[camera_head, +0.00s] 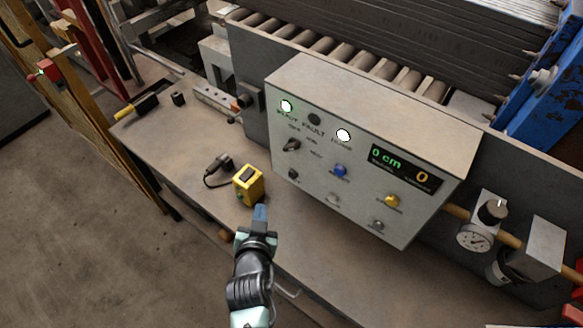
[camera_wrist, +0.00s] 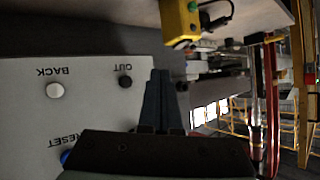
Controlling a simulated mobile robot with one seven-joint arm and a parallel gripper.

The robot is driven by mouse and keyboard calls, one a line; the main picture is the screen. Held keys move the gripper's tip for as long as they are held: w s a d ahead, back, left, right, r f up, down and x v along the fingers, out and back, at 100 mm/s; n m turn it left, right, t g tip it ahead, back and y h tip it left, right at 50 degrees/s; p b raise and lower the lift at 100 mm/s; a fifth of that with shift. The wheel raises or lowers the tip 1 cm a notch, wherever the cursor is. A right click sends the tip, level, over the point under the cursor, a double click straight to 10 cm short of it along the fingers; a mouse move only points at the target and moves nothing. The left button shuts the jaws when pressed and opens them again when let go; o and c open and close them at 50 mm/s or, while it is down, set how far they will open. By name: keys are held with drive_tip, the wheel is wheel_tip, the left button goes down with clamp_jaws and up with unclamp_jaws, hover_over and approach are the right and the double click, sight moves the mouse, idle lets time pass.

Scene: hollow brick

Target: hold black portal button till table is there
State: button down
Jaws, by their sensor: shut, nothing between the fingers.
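The grey control panel (camera_head: 350,150) stands on the bench. Its black button (camera_head: 294,175) is at the panel's lower left. In the wrist view the black button (camera_wrist: 125,82) is labelled OUT, beside a white button (camera_wrist: 55,90) labelled BACK and a blue one (camera_wrist: 67,156) labelled RESET. My gripper (camera_head: 261,212) is shut and empty, in front of and below the panel's left end. In the wrist view my gripper's fingertips (camera_wrist: 160,75) appear just right of the black button. The button looks uncovered; I cannot tell the depth gap. The display (camera_head: 404,168) reads 0 cm and 0.
A yellow device (camera_head: 248,184) stands on the bench (camera_head: 185,135) close to my gripper, with a black corded plug (camera_head: 217,167) beside it. A gauge (camera_head: 474,237) and valve are at the right. Two panel lamps are lit. Rollers (camera_head: 330,50) run behind the panel.

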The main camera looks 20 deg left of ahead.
sight(293, 174)
drive_tip(key=shift+w+f, duration=0.1)
drive_tip(key=w+d+b, duration=0.3)
drive_tip(key=w, duration=0.5)
drive_tip(key=shift+w, duration=0.15)
drive_tip(key=shift+w, duration=0.1)
idle(2.0)
drive_tip(key=shift+w+d+b, duration=0.1)
drive_tip(key=shift+w+b, duration=0.2)
drive_tip(key=shift+b, duration=0.1)
